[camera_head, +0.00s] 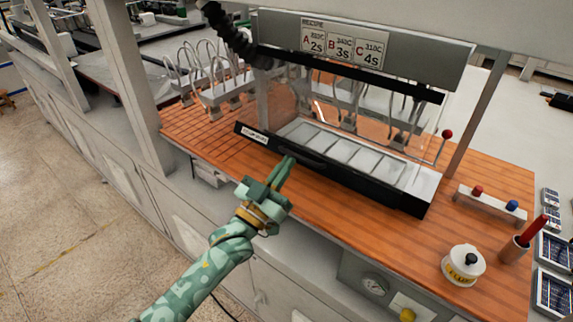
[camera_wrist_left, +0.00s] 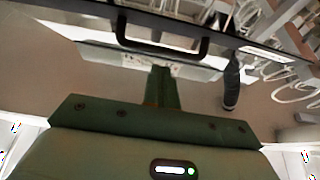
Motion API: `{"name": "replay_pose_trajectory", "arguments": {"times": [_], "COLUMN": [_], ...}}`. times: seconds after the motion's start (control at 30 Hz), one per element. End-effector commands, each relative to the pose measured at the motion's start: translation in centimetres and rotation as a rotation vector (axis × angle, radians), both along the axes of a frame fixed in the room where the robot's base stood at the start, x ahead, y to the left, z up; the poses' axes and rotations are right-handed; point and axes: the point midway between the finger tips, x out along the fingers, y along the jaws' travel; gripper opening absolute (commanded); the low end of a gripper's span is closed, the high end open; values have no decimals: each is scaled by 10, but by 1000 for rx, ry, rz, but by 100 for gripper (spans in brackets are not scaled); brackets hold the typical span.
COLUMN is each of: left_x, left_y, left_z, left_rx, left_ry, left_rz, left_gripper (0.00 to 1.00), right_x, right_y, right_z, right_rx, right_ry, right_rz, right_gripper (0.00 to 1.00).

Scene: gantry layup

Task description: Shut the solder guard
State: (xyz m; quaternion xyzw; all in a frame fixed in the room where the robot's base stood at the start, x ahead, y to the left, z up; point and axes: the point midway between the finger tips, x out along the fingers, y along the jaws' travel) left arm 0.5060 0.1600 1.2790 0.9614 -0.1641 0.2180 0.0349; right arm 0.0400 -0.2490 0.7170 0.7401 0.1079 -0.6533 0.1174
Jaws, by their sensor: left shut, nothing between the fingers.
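The solder guard is a clear pane in a dark frame on the solder station. Its long black lower bar (camera_head: 365,186) carries a pale label at its left end and a dark handle. In the left wrist view the black handle (camera_wrist_left: 160,46) stands out from the dark bar across the top. My left gripper (camera_head: 284,172) is shut and empty, its fingertips close to the bar near the handle. In the left wrist view its closed fingers (camera_wrist_left: 162,86) point toward the handle, with no clear grip on it. I cannot tell whether they touch. My right gripper is out of view.
A pale tray (camera_head: 350,152) lies behind the bar. A red-knobbed lever (camera_head: 446,136) rises at its right. A white solder pot (camera_head: 463,265), a red-handled tool in a holder (camera_head: 514,248) and a button rail (camera_head: 490,202) occupy the right bench. A black hose hangs above.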

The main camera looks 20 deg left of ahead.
Motion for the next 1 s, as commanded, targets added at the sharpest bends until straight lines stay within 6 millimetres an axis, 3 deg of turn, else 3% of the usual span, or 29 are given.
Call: {"name": "replay_pose_trajectory", "arguments": {"times": [0.5, 0.8, 1.0], "left_x": [10, 48, 61], "left_y": [-3, -17, -22], "left_z": [-5, -43, -47], "left_rx": [1, 0, 0], "left_ry": [-1, -1, 0], "left_rz": [0, 0, 0], "left_gripper": [0, 0, 0], "right_x": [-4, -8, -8], "right_y": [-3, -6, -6], "right_z": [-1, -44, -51], "right_rx": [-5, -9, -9], "right_ry": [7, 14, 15], "right_rz": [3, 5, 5], "right_gripper": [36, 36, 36]}}
